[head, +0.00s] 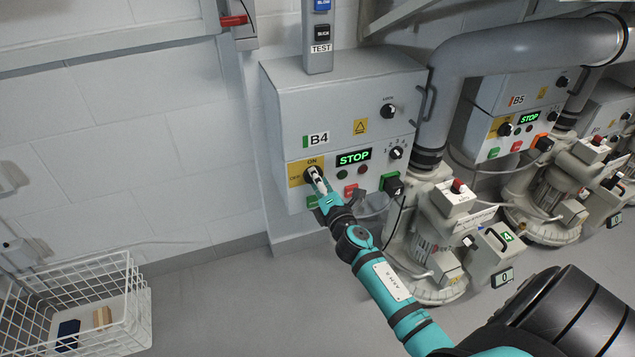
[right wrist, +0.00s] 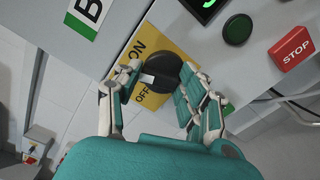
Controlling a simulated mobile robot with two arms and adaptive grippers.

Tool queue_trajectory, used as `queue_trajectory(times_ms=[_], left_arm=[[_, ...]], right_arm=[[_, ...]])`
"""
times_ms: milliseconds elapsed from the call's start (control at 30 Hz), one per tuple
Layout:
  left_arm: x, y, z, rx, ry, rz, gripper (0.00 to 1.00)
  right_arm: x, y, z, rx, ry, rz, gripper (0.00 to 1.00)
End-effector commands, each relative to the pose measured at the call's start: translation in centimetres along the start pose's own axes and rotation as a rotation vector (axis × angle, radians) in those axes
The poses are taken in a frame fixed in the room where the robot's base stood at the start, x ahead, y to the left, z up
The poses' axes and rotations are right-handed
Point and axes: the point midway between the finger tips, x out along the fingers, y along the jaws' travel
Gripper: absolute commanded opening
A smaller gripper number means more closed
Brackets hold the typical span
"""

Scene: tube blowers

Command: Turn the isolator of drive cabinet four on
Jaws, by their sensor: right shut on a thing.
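Drive cabinet B4 (head: 340,105) is a grey box with a green STOP display. Its isolator, a black rotary knob (right wrist: 160,84), sits on a yellow plate (right wrist: 181,52) marked ON and OFF, at the cabinet's lower left. My right gripper (head: 315,176) is at this knob; in the right wrist view my right gripper (right wrist: 153,88) has its fingers on both sides of it, shut on it. The knob's white mark appears between the ON and OFF words; its exact setting is unclear. In the head view the fingers hide most of the knob. My left gripper is not in view.
A red STOP button (right wrist: 292,48) and a dark green button (right wrist: 238,29) are close right of the knob. A blower (head: 432,235) stands right of the cabinet, below a large pipe. A white wire basket (head: 125,305) is at lower left. Floor between is clear.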

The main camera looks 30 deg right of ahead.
Motion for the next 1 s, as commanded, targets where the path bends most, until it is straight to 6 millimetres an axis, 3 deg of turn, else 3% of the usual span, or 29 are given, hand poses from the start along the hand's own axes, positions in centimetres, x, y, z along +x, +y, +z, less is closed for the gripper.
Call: queue_trajectory(times_ms=[500, 1000], left_arm=[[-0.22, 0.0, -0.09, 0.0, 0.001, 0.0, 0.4], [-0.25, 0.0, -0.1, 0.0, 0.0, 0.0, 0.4]], right_arm=[[-0.03, -0.26, 0.15, 0.335, -0.001, -0.003, 0.08], [-0.03, -0.34, 0.18, 0.396, -0.001, -0.003, 0.08]])
